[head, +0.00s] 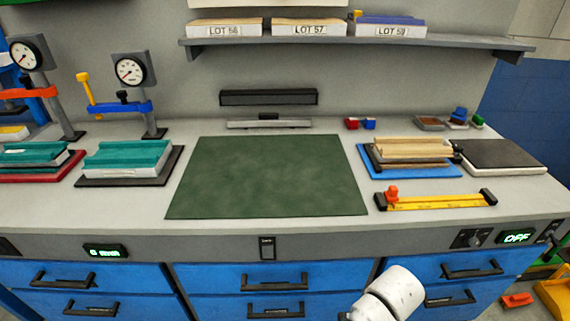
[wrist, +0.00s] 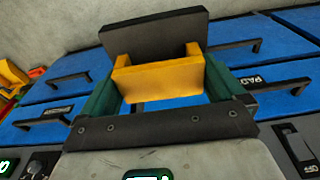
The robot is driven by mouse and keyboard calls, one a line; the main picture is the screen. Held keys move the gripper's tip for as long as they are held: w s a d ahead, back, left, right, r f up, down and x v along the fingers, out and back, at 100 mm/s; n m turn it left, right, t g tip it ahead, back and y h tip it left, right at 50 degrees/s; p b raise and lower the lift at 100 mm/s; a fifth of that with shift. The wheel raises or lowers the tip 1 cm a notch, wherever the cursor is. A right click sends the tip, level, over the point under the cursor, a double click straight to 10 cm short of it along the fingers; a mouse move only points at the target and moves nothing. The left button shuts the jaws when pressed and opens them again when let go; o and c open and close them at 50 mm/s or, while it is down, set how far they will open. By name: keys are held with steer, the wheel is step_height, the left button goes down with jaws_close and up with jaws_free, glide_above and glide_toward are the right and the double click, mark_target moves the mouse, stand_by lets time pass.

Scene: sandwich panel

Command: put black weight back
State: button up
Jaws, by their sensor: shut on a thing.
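A dark, flat black slab (wrist: 152,36) with a yellow handle-like block (wrist: 158,78) shows in the wrist view; I take it for the black weight. My gripper (wrist: 160,72) has teal fingers on both sides of the yellow block and is shut on it. The slab is beyond the block, away from the palm, and looks slightly tilted in the picture. Blue drawer fronts show behind it. In the head view only a white part of my arm (head: 388,293) shows at the bottom; the gripper and weight are out of that view.
The bench has a clear green mat (head: 268,178) in the middle. At right are a stack on a blue board (head: 415,172), a dark-topped slab (head: 505,155) and a yellow bar tool (head: 435,202). Teal-topped stacks (head: 127,157) and dial gauges (head: 130,70) stand left. A shelf (head: 350,41) runs above.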

steer(key=shift+w+a+r, duration=0.45)
steer(key=shift+w+r, duration=0.2)
steer(key=shift+w, duration=0.1)
steer(key=shift+s+d+f, duration=0.4)
steer(key=shift+s+f, duration=0.2)
steer(key=shift+s, duration=0.2)
steer(key=shift+s+d+f, duration=0.4)
steer(key=shift+s+f, duration=0.2)
steer(key=shift+s, duration=0.2)
steer(key=shift+a, duration=0.1)
stand_by(0.4)
